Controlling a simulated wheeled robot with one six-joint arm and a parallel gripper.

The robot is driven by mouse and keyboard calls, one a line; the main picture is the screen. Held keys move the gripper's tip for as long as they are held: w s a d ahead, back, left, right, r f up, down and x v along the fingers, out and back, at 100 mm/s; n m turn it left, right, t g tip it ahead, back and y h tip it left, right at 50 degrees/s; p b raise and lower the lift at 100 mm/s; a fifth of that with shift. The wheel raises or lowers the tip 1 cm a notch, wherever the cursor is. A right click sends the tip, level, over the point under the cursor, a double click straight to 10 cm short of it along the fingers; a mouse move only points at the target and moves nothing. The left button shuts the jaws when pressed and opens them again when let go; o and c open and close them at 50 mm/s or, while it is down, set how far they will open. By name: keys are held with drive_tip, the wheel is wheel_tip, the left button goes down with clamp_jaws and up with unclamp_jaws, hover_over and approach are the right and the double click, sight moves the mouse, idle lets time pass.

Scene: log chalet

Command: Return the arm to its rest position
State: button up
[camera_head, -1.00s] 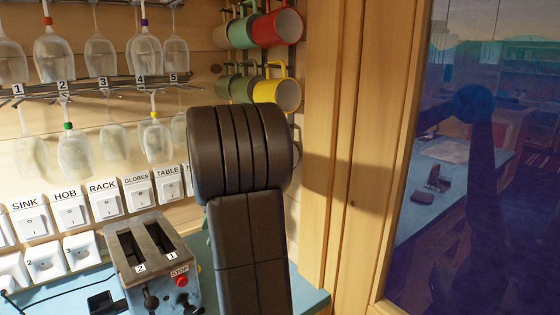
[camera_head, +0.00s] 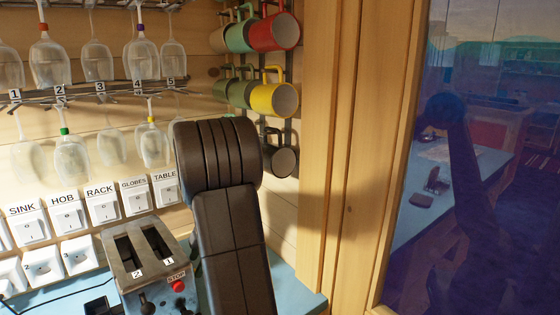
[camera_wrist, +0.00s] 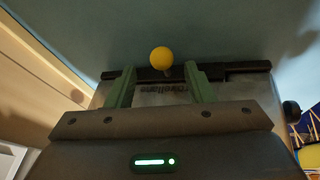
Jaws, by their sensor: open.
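My gripper (camera_wrist: 162,88) shows only in the wrist view. Its two green fingers stand apart with a clear gap between them. A yellow ball (camera_wrist: 162,57) on a short stem appears between and just beyond the fingertips; I cannot tell whether it touches them or what it belongs to. My dark arm (camera_head: 230,225) rises through the middle of the head view, in front of the wall and beside the toaster (camera_head: 148,258). The gripper is hidden from the head view.
Mugs, including a red one (camera_head: 275,33) and a yellow one (camera_head: 275,98), hang behind my arm. Wine glasses (camera_head: 72,160) hang at left above wall switches (camera_head: 68,217). A wooden post (camera_head: 345,150) and a dark glass pane (camera_head: 470,170) stand at right.

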drive_tip(key=f, duration=0.3)
drive_tip(key=shift+w+a+f+b, duration=0.15)
drive_tip(key=shift+w+a+b, duration=0.15)
drive_tip(key=shift+w, duration=0.1)
drive_tip(key=w+d+b, duration=0.1)
drive_tip(key=d, duration=0.1)
drive_tip(key=w+d, duration=0.2)
drive_tip(key=w+d+b, duration=0.1)
drive_tip(key=w+d, duration=0.1)
drive_tip(key=d, duration=0.1)
drive_tip(key=shift+w+d+r+b, duration=0.1)
drive_tip(key=shift+w+r+b, duration=0.05)
drive_tip(key=shift+r+b, duration=0.15)
drive_tip(key=shift+a, duration=0.35)
